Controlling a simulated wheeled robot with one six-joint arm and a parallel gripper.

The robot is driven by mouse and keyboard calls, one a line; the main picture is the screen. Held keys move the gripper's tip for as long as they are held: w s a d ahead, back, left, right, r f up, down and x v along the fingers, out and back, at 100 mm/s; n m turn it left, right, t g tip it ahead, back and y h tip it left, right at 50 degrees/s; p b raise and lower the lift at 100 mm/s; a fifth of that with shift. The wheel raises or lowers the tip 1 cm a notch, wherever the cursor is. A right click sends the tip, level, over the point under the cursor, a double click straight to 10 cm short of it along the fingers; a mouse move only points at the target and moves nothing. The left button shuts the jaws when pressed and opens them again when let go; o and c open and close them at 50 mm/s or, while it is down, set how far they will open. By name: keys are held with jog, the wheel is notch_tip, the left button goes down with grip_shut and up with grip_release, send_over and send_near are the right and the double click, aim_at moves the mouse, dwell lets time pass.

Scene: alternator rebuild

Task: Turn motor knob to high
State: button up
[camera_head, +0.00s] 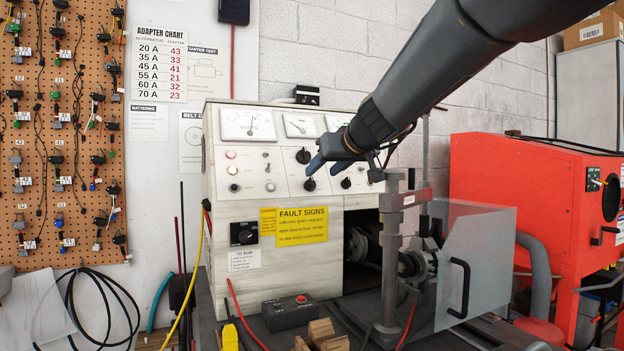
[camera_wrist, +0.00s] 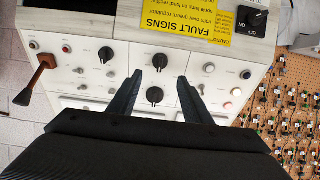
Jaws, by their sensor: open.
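The white test bench's control panel (camera_head: 250,160) carries several black knobs. One knob (camera_head: 303,156) sits under the middle meter, with a second knob (camera_head: 309,184) below it and a third knob (camera_head: 346,183) to its right. A larger black ON/OFF knob (camera_head: 243,233) is lower left, beside the yellow sign. No readable label shows which one is the motor knob. My gripper (camera_head: 314,166) is open in front of the panel. In the wrist view, my gripper (camera_wrist: 161,82) has one finger on each side of the middle knobs; contact cannot be told.
A red lever post (camera_head: 393,200) and a clear guard (camera_head: 478,262) stand right of the panel. A red machine (camera_head: 540,190) is farther right. A dark box with a red button (camera_head: 290,312) lies on the bench. A pegboard (camera_head: 65,130) is at left.

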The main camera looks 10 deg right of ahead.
aim_at(312, 180)
jog(key=x, duration=0.7)
jog(key=shift+p, duration=0.4)
jog(key=c, duration=1.1)
jog(key=shift+o, duration=0.2)
